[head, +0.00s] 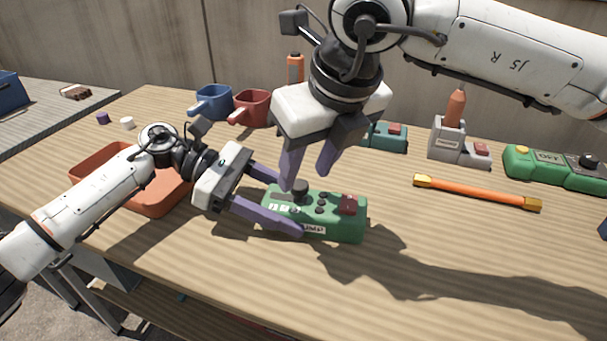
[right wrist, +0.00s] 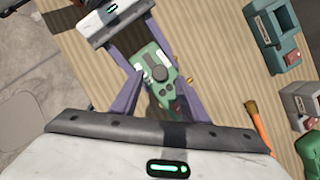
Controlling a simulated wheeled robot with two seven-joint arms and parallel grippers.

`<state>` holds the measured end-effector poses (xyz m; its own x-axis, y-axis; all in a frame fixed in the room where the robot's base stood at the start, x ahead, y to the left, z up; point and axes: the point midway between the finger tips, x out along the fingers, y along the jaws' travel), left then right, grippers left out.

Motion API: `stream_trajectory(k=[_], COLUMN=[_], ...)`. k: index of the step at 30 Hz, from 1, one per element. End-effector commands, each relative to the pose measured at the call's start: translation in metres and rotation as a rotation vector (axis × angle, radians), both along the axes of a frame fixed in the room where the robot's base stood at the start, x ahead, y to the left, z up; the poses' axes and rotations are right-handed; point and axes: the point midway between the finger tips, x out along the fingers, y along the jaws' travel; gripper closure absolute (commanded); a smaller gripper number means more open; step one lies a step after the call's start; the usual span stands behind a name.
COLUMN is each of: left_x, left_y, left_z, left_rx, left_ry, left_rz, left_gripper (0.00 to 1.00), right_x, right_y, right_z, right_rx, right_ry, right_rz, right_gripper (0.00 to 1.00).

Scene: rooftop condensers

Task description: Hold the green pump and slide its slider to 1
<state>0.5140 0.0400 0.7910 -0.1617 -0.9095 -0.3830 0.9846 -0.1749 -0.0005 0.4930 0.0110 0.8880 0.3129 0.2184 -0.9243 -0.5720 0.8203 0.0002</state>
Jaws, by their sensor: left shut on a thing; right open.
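The green pump (head: 345,229) lies on the wooden table, with a dark red block on its right end, several dark knobs and a white label on its front. Its tall black knob (head: 300,188), perhaps the slider, stands near the left end; its setting is unreadable. My left gripper (head: 272,206) is shut on the pump's left end, its purple fingers along the sides. My right gripper (head: 306,178) is open and empty, pointing down above the pump. In the right wrist view the pump (right wrist: 150,55) shows between the right gripper's fingers, with the left gripper (right wrist: 143,50) at its far end.
An orange tray (head: 157,206) is at left behind my left arm. Blue (head: 213,101) and red (head: 252,107) mugs, a teal device (head: 384,137) and a grey device (head: 450,145) stand behind. An orange bar (head: 478,194) and another green device (head: 550,166) are right. The front right table is clear.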

Motion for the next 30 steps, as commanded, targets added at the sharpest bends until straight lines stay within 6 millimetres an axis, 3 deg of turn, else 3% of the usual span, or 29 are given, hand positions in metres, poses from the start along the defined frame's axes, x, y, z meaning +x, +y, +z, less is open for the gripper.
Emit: stream_trajectory(k=[6,16,24,30], left_x=[0.001,0.001,0.001,0.001], left_y=[0.0,0.0,0.0,0.0], left_z=[0.001,0.001,0.001,0.001], left_rx=[-0.001,-0.001,-0.001,-0.001], left_ry=[-0.001,-0.001,-0.001,-0.001], left_rz=[0.002,0.002,0.002,0.002], left_gripper=[0.87,0.87,0.87,0.87], right_x=[0.007,0.009,0.009,0.009], right_y=[0.005,0.006,0.006,0.01], right_z=[-0.021,-0.024,-0.024,-0.023], right_rx=[0.001,0.001,0.001,0.0], right_ry=[-0.001,-0.002,-0.001,-0.001], right_rz=[0.0,0.001,0.0,0.001], right_gripper=[0.59,0.59,1.0,1.0])
